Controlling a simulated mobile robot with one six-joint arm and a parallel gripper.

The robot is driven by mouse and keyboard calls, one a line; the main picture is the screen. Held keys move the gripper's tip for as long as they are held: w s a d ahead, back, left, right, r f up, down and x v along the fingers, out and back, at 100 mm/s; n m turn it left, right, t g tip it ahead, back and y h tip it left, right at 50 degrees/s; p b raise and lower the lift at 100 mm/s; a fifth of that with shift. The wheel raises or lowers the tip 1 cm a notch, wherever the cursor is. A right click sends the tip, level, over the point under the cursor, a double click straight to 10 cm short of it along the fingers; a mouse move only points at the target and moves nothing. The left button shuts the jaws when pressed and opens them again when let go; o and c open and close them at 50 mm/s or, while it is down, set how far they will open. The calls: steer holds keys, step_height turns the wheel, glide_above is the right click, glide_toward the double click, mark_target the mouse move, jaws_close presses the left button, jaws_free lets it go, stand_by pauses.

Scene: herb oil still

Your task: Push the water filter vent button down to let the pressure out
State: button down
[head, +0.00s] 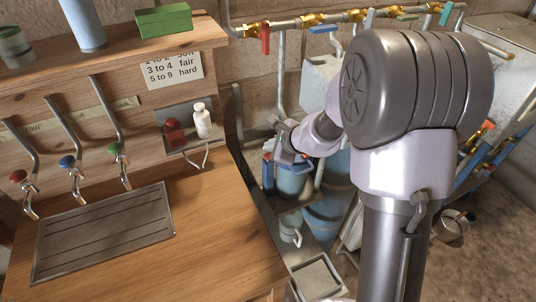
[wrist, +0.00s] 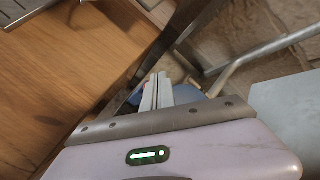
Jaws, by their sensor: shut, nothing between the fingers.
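My gripper (head: 277,152) reaches down beyond the right end of the wooden counter, over a blue water filter housing (head: 293,182). In the wrist view my gripper (wrist: 158,80) has its two pale fingers pressed together with nothing between them. A blue round surface (wrist: 187,94), probably the housing's top, shows behind and below the fingers. A small red spot (head: 267,157) shows beside my gripper in the head view; I cannot tell whether it is the vent button. The button is otherwise hidden by my gripper and wrist. I cannot tell whether the fingers touch anything.
The wooden counter (head: 215,235) with a metal drip tray (head: 105,232) and several taps stands left. Pipes with a red-handled valve (head: 265,38) run along the wall above. A blue bucket (head: 325,222) stands below the housing. A grey pipe (wrist: 265,52) crosses right of the fingers.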

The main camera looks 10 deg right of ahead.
steer(key=shift+f, duration=0.1)
steer(key=shift+f+b, duration=0.35)
steer(key=shift+b, duration=0.25)
steer(key=shift+f+b, duration=0.45)
steer(key=shift+b, duration=0.15)
stand_by(0.5)
steer(key=shift+r, duration=0.15)
steer(key=shift+r+p, duration=0.7)
steer(key=shift+r, duration=0.05)
step_height(320, 180, up, 5)
steer(key=p, duration=0.4)
steer(key=shift+r, duration=0.1)
